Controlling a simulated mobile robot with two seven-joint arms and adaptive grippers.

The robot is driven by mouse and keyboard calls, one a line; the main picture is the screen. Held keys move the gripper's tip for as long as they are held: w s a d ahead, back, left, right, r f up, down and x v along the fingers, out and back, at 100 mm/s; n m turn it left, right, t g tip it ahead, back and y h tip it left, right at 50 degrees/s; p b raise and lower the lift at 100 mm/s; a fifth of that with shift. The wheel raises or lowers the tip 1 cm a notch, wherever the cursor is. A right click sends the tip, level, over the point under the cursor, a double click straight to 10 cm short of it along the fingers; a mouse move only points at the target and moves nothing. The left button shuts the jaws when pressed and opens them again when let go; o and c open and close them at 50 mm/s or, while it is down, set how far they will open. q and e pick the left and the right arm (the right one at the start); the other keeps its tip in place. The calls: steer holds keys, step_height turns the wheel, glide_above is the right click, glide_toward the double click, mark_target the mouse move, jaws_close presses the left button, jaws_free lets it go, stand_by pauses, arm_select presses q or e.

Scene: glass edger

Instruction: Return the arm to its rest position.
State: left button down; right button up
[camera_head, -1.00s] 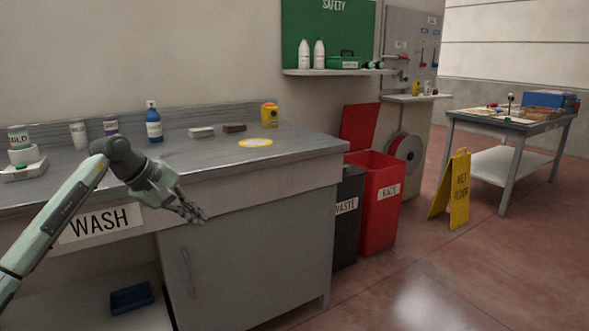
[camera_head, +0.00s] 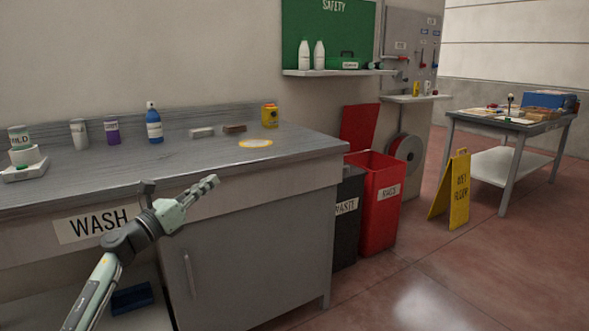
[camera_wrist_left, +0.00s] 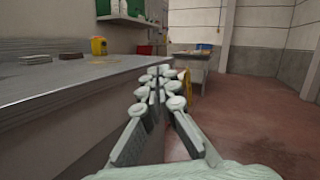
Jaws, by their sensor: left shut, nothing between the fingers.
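My left arm comes in from the lower left in the head view. Its gripper (camera_head: 211,183) is shut and empty. It is in front of the wash counter (camera_head: 300,147), near its front edge and above the cabinet door, pointing right. In the left wrist view the fingers of the gripper (camera_wrist_left: 160,78) lie close together with nothing between them, and the counter (camera_wrist_left: 60,85) runs along the left. My right gripper is in neither view.
On the counter stand a blue bottle (camera_head: 154,126), a purple bottle (camera_head: 112,131), a yellow container (camera_head: 270,115) and a yellow-rimmed disc (camera_head: 256,143). A red bin (camera_head: 380,215) and a yellow floor sign (camera_head: 457,190) stand to the right. Open floor lies in front.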

arm_select(q)
steer(key=w+a+n+t+y, duration=0.35)
steer(key=a+n+y, duration=1.25)
steer(key=n, duration=0.8)
steer(key=s+a+f+n+g, duration=0.2)
steer(key=f+n+g, duration=0.3)
steer(key=f+n, duration=0.35)
steer(key=s+a+f+n+g, duration=0.2)
steer(key=f+n+g, duration=0.4)
steer(key=f, duration=0.4)
steer(key=s+d+f+g+h, duration=0.1)
steer(key=s+d+f, duration=0.2)
steer(key=s+f, duration=0.65)
steer(key=s+d+f+g+h, duration=0.1)
steer(key=s+d+f, duration=0.2)
steer(key=s+f, duration=0.65)
steer(key=s+d+f+g, duration=0.1)
steer(key=s+d+f, duration=0.1)
steer(key=s+f, duration=0.4)
steer(key=s+d+f+g, duration=0.2)
steer(key=s+f, duration=0.4)
steer(key=s, duration=0.7)
steer(key=s+d+f+g+h, duration=0.1)
steer(key=s+d+f+g, duration=0.1)
steer(key=s+f, duration=0.4)
steer(key=s+d, duration=0.1)
steer(key=s, duration=0.2)
steer(key=shift+s+d+f, duration=0.15)
steer(key=shift+s+d, duration=0.05)
steer(key=shift+s, duration=0.05)
